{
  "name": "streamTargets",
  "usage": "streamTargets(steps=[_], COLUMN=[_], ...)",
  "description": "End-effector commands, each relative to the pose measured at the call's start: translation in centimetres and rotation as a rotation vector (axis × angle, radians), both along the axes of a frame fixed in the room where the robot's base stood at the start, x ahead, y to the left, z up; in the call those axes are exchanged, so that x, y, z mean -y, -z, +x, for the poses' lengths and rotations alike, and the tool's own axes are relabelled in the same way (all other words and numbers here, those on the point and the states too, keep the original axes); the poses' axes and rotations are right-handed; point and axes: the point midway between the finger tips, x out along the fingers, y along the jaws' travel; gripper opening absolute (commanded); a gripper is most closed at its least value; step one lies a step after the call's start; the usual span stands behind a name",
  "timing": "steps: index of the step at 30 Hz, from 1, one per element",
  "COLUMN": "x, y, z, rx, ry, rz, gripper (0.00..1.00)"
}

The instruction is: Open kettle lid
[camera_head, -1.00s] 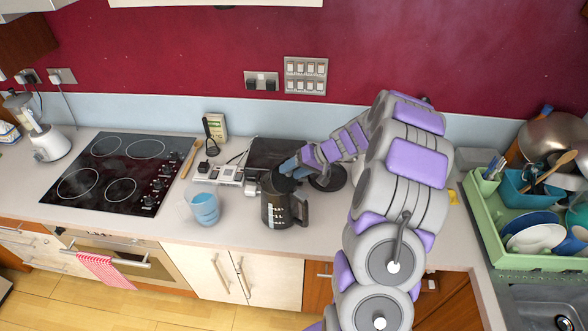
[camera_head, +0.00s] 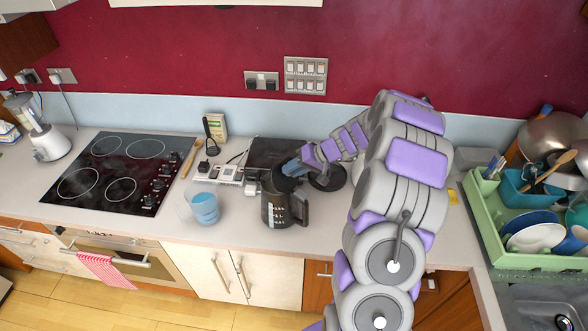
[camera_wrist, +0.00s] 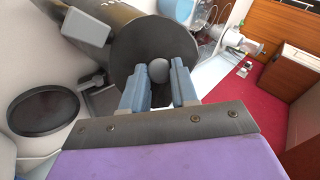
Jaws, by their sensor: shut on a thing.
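The dark kettle (camera_head: 281,207) stands on the counter near the front edge, with its black handle (camera_head: 303,209) to the right. My gripper (camera_head: 288,169) reaches in from the right over the kettle top. In the wrist view, the two blue fingers of my gripper (camera_wrist: 159,72) are on either side of the round grey knob (camera_wrist: 158,71) of the dark lid (camera_wrist: 150,48). The gripper is shut on this knob. The kettle body (camera_wrist: 110,20) lies beyond it. I cannot tell whether the lid is raised from the rim.
A blue cup (camera_head: 205,208) stands left of the kettle. A round black base (camera_head: 328,178) lies behind it to the right. The black hob (camera_head: 112,171) is farther left. A green dish rack (camera_head: 492,222) with dishes stands at the far right. Bare counter lies between cup and hob.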

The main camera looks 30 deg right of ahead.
Motion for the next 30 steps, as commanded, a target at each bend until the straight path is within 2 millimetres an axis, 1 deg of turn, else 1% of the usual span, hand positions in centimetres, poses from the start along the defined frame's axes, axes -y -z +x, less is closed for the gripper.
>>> streamTargets(steps=[8, 30], x=[0.2, 1.0], y=[0.5, 1.3], z=[-0.2, -2.2], rx=[0.021, 0.255], ry=[0.001, 0.002], rz=[0.007, 0.103], gripper=[0.0, 0.0])
